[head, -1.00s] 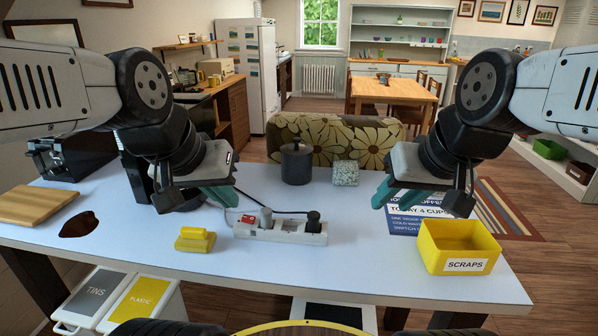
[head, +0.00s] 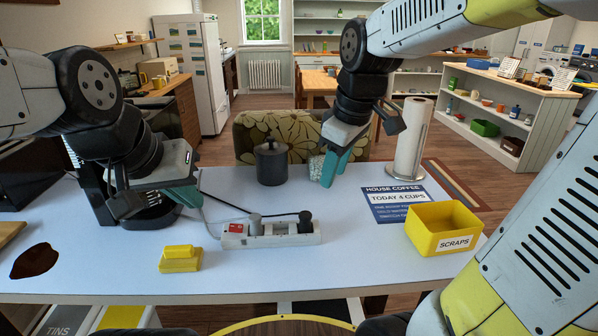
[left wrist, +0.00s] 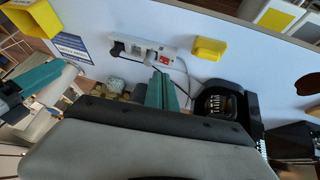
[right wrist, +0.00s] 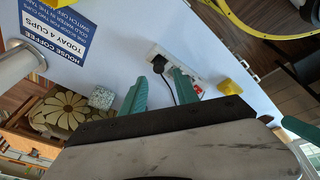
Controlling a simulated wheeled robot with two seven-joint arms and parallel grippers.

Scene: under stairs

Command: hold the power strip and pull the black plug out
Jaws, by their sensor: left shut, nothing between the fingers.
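The white power strip (head: 270,239) lies on the pale table, with a red switch at its left end. The black plug (head: 305,222) sits upright in its right end, with a black cable running back left. A grey plug (head: 255,224) stands nearer the switch. Both plug and strip also show in the left wrist view. My left gripper (head: 185,197) is shut and empty, behind and left of the strip. My right gripper (head: 335,172) is open and empty, above the table beyond the plug; its parted fingers (right wrist: 158,85) show in the right wrist view, pointing toward the black plug (right wrist: 159,63).
A yellow sponge or block (head: 180,259) lies left of the strip, near a dark spill (head: 35,261). A dark canister (head: 271,163) stands behind. A yellow scraps bin (head: 443,229), a coffee sign (head: 396,204) and a paper towel roll (head: 412,140) are on the right.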

